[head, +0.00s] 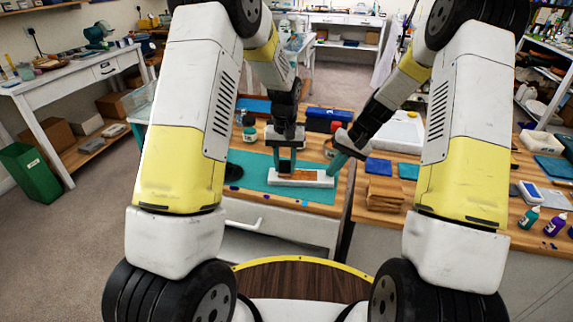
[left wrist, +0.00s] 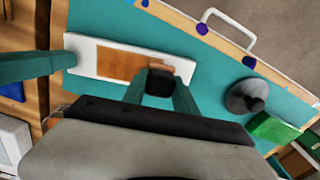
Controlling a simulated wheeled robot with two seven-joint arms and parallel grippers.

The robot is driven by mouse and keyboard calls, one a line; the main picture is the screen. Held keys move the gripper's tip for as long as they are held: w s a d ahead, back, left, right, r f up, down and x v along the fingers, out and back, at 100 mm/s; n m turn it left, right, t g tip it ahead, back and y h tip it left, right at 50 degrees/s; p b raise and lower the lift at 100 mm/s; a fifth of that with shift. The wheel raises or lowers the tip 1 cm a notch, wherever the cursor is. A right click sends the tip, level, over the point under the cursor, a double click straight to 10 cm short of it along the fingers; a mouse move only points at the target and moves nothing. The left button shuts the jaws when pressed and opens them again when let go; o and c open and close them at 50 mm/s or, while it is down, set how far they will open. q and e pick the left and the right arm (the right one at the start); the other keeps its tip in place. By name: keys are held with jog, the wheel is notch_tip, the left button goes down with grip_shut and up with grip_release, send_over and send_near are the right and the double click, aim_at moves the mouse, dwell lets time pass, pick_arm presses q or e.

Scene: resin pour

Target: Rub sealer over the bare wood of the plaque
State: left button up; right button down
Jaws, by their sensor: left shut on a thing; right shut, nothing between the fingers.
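The plaque (head: 318,180) is a white tray-like board with a wood inset, lying flat on a teal mat (head: 258,187). In the left wrist view the plaque (left wrist: 84,55) shows mostly orange-brown wood (left wrist: 120,63), with a paler patch near its right end. My left gripper (head: 285,168) is shut on a dark block-like pad (left wrist: 160,83) over the paler end. Whether the pad touches the wood is hard to tell. My right gripper (head: 338,160) is shut and empty at the plaque's other end; it also shows in the left wrist view (left wrist: 66,60), touching or very near the rim.
A black round object (left wrist: 246,96) sits on the mat beside the plaque. Jars (head: 249,133) and a blue box (head: 328,116) stand behind. Brown cloths or sheets (head: 384,193) are stacked to the right, near purple and teal bottles (head: 555,224). The mat's front strip is mostly clear.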

aim_at(285, 162)
pick_arm(q)
jog(key=shift+r, duration=3)
pick_arm(e)
jog(key=shift+r, duration=3)
